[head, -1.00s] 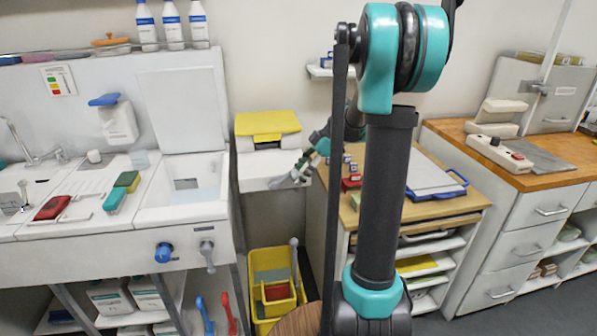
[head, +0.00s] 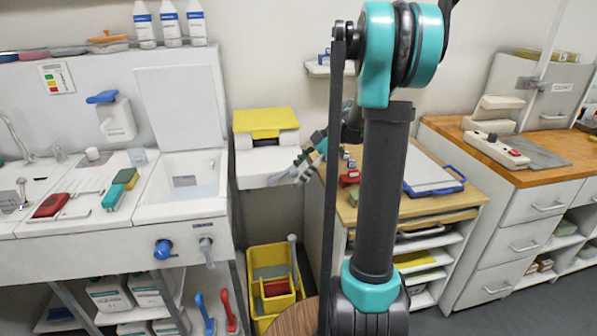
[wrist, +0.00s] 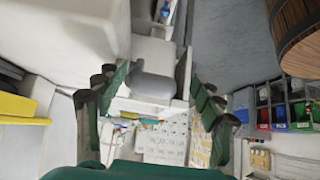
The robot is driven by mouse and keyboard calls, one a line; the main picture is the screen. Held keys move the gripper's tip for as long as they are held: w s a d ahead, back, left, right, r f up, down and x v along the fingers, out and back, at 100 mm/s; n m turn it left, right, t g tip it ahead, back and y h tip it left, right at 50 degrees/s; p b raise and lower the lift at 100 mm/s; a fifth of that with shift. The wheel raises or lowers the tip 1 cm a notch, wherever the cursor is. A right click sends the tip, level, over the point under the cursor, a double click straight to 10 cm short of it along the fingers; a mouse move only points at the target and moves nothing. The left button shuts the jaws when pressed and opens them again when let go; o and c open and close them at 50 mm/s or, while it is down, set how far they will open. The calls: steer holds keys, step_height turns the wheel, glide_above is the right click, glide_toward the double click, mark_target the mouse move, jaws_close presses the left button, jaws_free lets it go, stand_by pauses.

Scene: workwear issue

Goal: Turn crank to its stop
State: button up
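A grey lever-like handle (head: 206,250) hangs from the front of the white sink unit, beside a round blue knob (head: 162,250). I cannot tell for certain which of them is the crank. My gripper (head: 296,172) is in front of the white box with the yellow lid, right of the sink unit and well above and right of the grey handle. In the wrist view, my gripper (wrist: 158,100) has its two fingers wide apart with nothing held. A rounded grey object (wrist: 152,86) shows between the fingers, apparently beyond them; I cannot tell what it is.
The white box with a yellow lid (head: 265,122) is at the wall. A yellow bucket (head: 255,262) stands on the floor below. A wood-topped cabinet (head: 425,210) with a clipboard is to the right. A wooden barrel (wrist: 297,40) shows in the wrist view.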

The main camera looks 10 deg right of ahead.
steer(key=shift+w+d+f, duration=0.15)
steer(key=shift+d+f, duration=0.15)
steer(key=shift+d, duration=0.1)
steer(key=shift+w+d+r, duration=0.25)
steer(key=shift+d+r, duration=0.1)
steer(key=shift+r, duration=0.1)
steer(key=v, duration=0.7)
steer(key=shift+s+a+r, duration=0.25)
steer(key=shift+s+a, duration=0.1)
steer(key=shift+a, duration=0.1)
